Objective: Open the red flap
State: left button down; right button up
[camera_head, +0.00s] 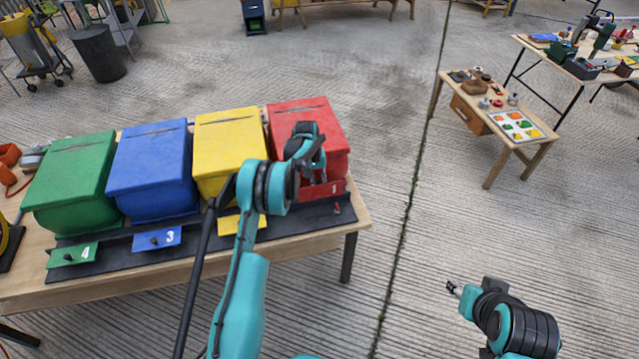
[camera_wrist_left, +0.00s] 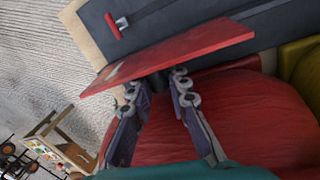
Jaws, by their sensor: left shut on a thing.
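The red flap (camera_head: 321,191), marked 1, is at the front of the red box (camera_head: 335,140) at the right end of the row. In the left wrist view the red flap (camera_wrist_left: 200,45) is a thin tilted panel in front of the red box (camera_wrist_left: 250,105). My left gripper (camera_head: 314,174) reaches over the red box to the flap. Its fingers (camera_wrist_left: 158,82) are shut on the flap's dark knob, which they mostly hide. My right gripper (camera_head: 453,287) is low at the right, over the floor and away from the boxes; its opening is too small to judge.
A yellow box (camera_head: 228,140), blue box (camera_head: 150,165) and green box (camera_head: 75,175) stand left of the red one on a dark mat (camera_head: 205,237). The blue flap (camera_head: 158,238) and green flap (camera_head: 72,254) are in front. A small table (camera_head: 500,135) stands right, across clear floor.

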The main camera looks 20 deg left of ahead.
pick_arm(q)
jog(key=c, duration=1.4)
grip_release()
jog(key=r, duration=0.4)
jog(key=a+r, duration=0.1)
jog(key=r, duration=0.6)
jog(key=shift+s+a+r, duration=0.35)
jog(key=shift+a+r, duration=0.05)
